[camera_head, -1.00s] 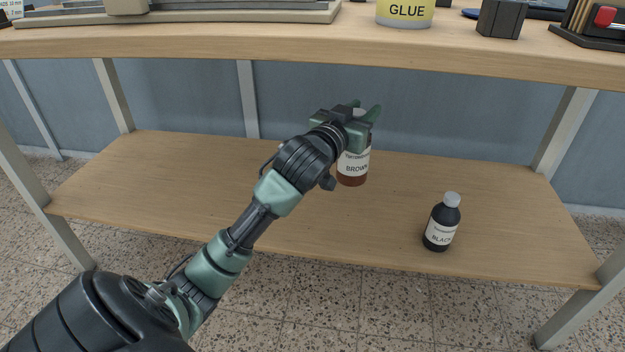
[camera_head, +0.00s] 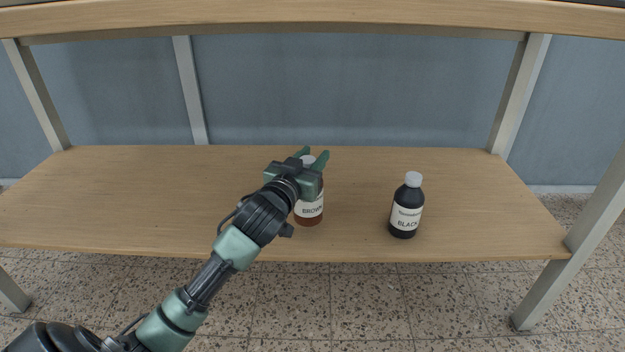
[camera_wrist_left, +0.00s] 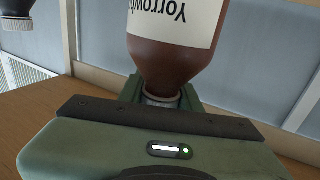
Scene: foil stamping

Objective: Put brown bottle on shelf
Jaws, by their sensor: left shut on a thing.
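In the left wrist view, which is upside down, the brown bottle (camera_wrist_left: 172,65) runs up from between the fingers (camera_wrist_left: 161,94). My right gripper is not in view.
A black bottle (camera_head: 406,208) with a grey-white cap stands on the lower shelf to the right, apart from the brown one. The table top (camera_head: 300,17) runs above. Metal legs (camera_head: 597,235) stand at the sides. The shelf's left part is clear.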

